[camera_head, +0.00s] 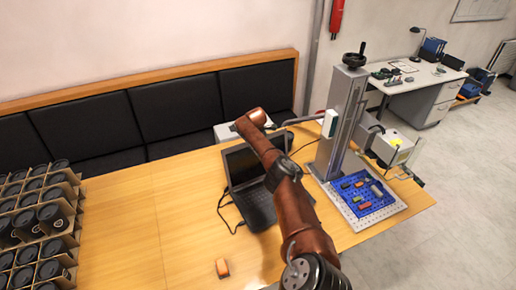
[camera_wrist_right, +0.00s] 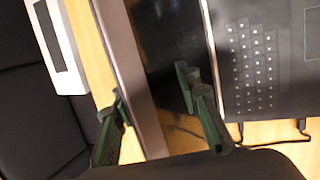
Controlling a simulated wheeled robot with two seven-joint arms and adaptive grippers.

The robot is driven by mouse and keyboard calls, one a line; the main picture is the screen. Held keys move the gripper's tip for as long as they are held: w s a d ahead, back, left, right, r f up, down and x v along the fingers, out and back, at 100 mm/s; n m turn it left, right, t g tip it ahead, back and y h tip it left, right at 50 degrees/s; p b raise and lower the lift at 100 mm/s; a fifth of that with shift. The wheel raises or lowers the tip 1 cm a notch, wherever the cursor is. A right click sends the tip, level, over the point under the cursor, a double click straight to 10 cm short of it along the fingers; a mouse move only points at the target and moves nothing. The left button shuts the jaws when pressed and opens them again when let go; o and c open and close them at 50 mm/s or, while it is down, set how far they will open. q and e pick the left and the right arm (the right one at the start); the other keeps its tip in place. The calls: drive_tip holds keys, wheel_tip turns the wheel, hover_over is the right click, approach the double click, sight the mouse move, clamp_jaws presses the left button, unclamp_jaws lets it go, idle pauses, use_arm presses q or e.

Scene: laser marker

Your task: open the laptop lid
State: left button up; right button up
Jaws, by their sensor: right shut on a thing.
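The dark laptop (camera_head: 259,208) stands on the wooden table, its lid (camera_head: 242,166) raised at a steep angle from the keyboard base. In the right wrist view the lid (camera_wrist_right: 160,40) shows its dark screen and a silvery edge, with the keyboard (camera_wrist_right: 255,68) at the right. My right gripper (camera_wrist_right: 150,92) is shut on the lid, one dark green finger on the screen side and one behind the lid. In the head view my brown right arm reaches across the laptop and hides part of it, and the gripper cannot be made out. My left gripper is in neither view.
A marker stand (camera_head: 343,120) with a blue pegboard (camera_head: 362,198) is close at the right. Crates of black cups (camera_head: 40,215) fill the left end. A small orange object (camera_head: 222,267) lies in front. A cable runs beside the laptop; the table's middle left is clear.

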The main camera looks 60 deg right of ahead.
drive_tip(key=shift+w+a+f, duration=0.1)
drive_tip(key=shift+f, duration=0.35)
drive_tip(key=shift+c, duration=0.2)
drive_tip(key=shift+r, duration=0.1)
drive_tip(key=shift+r, duration=0.1)
drive_tip(key=v, duration=1.2)
